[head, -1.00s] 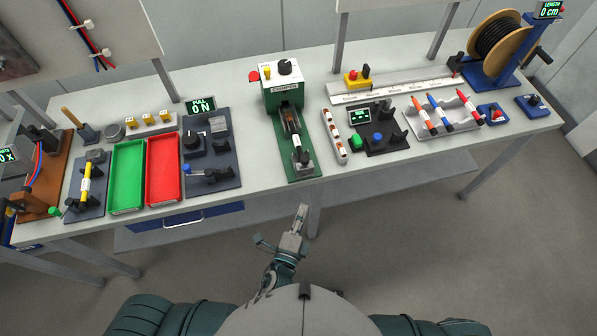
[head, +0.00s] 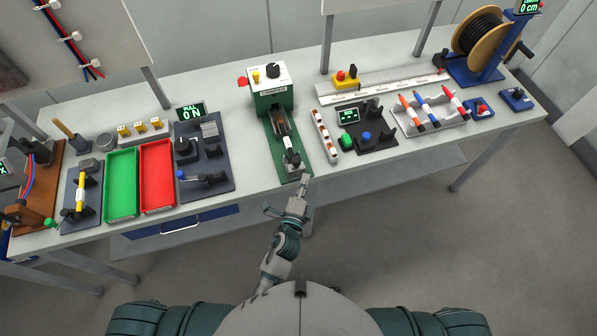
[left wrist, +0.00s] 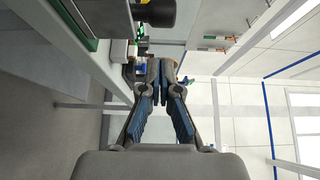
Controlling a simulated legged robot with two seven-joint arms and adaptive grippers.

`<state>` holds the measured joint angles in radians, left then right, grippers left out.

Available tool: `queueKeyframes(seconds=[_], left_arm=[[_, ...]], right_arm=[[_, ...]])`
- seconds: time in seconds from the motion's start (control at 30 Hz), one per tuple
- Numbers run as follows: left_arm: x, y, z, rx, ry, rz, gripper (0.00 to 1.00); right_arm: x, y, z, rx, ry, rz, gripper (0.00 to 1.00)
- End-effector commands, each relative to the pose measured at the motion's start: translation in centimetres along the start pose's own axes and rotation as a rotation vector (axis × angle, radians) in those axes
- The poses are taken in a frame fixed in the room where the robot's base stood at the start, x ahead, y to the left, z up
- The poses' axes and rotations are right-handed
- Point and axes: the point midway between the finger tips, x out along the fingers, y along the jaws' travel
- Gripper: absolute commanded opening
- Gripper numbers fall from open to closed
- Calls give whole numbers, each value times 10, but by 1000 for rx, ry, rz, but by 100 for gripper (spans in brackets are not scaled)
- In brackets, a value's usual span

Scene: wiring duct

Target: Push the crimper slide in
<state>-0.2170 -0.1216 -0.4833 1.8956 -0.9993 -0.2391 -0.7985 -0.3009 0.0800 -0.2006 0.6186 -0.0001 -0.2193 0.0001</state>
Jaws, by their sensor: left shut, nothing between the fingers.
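The crimper (head: 271,88) is a green and white box near the middle of the table, with a green base plate reaching to the front edge. Its slide (head: 290,158), with a white and dark block, sits at the front end of that base. My left gripper (head: 304,178) is shut and empty, just at the front end of the crimper base, close to the slide; I cannot tell whether it touches. In the left wrist view the closed fingers (left wrist: 158,84) show with nothing between them. My right gripper is not in view.
A red tray (head: 157,176) and a green tray (head: 122,184) lie left of the crimper. A dark fixture with a lever (head: 205,178) stands between them and it. A white strip block (head: 325,135) and a button panel (head: 366,132) stand close on the right.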

Motion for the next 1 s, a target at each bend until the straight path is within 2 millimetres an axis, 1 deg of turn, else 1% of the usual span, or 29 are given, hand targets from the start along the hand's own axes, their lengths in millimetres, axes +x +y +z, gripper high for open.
queueKeyframes(seconds=[0.03,0.23,0.37,0.67,0.73,0.77,0.87,1.0], left_arm=[[6,-2,9,6,-2,0,0],[20,-1,24,2,-2,1,0],[22,1,27,2,-2,2,0],[23,1,27,2,-2,2,0],[27,0,29,3,-2,1,0],[30,0,31,4,-2,0,0],[48,-1,42,7,-2,-1,0],[82,-1,64,7,-2,-2,0]], right_arm=[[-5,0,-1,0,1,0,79],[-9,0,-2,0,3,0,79],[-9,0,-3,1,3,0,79],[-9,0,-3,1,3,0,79],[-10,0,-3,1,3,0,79],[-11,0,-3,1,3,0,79],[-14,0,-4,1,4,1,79],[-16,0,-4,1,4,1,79]])
